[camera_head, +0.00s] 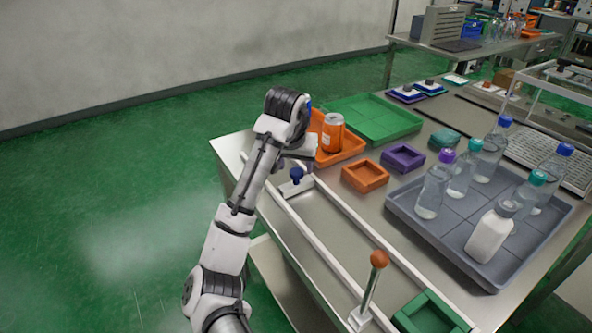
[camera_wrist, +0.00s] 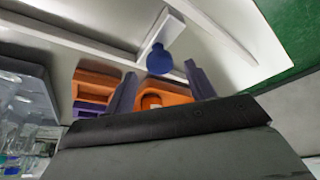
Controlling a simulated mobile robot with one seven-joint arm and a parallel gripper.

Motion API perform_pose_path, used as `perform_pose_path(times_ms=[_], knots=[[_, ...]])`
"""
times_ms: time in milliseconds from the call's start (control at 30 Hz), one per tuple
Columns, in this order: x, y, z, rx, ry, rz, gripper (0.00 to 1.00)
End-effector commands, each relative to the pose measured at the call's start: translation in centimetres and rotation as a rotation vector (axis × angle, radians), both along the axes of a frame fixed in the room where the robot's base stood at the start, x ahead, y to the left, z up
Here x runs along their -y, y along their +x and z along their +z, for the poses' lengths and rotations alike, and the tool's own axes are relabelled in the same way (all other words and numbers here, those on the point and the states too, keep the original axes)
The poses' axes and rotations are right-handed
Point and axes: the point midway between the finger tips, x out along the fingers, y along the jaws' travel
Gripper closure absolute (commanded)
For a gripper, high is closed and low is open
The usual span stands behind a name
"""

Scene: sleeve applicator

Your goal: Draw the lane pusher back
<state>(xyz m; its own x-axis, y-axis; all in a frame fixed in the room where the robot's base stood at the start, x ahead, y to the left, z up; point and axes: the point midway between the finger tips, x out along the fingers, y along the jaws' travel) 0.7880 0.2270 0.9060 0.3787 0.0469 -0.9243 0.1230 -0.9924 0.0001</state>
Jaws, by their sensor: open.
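The lane pusher is a pale block (camera_head: 292,188) with a blue knob (camera_head: 297,174), in the narrow railed lane near the far left end of the table. In the wrist view the knob (camera_wrist: 159,61) and white block (camera_wrist: 166,30) show just beyond the fingertips. My gripper (camera_wrist: 160,74) is open, its two dark fingers apart, with the knob lined up between their tips in the picture. I cannot tell whether the knob is between them in depth. In the head view my gripper (camera_head: 302,152) is just above the knob, its fingers mostly hidden.
An orange tray (camera_head: 355,148) with an orange can (camera_head: 333,132) stands close beside my gripper. A lever with an orange ball (camera_head: 379,259) rises at the lane's near end. A grey tray (camera_head: 440,235) of bottles is at right. The lane between pusher and lever looks clear.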

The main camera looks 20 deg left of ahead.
Motion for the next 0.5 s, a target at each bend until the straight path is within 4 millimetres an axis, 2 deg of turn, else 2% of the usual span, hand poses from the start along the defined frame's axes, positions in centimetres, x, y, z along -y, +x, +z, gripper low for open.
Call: perform_pose_path(times_ms=[200, 500], knots=[[-0.1, 0.8, -1.9, 0.0, 0.001, -0.001, 0.45], [-0.1, 1.0, -2.3, 0.001, 0.001, -0.001, 0.45]])
